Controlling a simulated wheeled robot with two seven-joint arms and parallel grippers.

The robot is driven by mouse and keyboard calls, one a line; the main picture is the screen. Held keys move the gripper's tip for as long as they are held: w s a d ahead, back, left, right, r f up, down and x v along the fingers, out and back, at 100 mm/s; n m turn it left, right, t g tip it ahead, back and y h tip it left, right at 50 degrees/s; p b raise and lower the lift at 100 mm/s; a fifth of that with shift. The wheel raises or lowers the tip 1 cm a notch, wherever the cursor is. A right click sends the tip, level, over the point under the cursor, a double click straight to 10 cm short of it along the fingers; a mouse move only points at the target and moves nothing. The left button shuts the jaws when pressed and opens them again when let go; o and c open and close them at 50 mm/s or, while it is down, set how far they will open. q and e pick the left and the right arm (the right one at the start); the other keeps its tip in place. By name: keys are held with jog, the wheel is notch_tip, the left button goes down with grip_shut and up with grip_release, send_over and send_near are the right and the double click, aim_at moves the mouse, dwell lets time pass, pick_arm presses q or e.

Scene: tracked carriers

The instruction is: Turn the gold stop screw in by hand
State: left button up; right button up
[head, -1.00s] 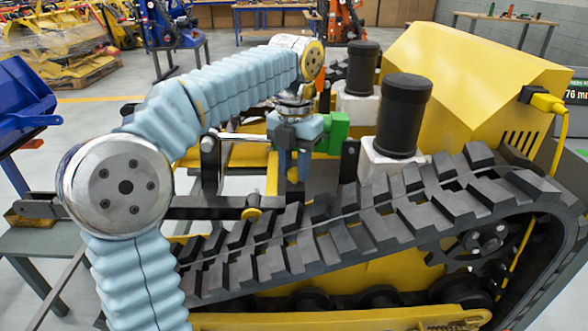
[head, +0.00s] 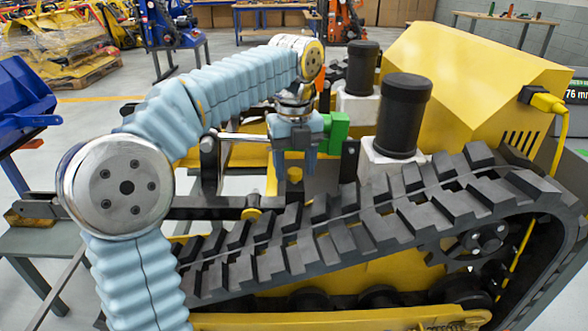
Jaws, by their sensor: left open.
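The gold stop screw (head: 294,174) shows as a small gold head low between the fingers of my left gripper (head: 294,166), inside the yellow tracked carrier. The left gripper is open. The screw's lower part and thread are hidden, and its turn cannot be read. My right gripper is not in view.
A green block (head: 336,132) sits close right of the gripper. Black cylinders (head: 404,115) on white bases stand further right. The black track (head: 330,222) runs across the front. A silver rod (head: 240,137) lies left of the gripper. A display (head: 576,93) is partly visible at right.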

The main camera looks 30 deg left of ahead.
pick_arm(q)
jog(key=n, duration=0.4)
jog(key=shift+n, duration=0.4)
jog(key=n, duration=1.5)
jog(key=shift+a, duration=0.25)
jog(key=c, duration=0.8)
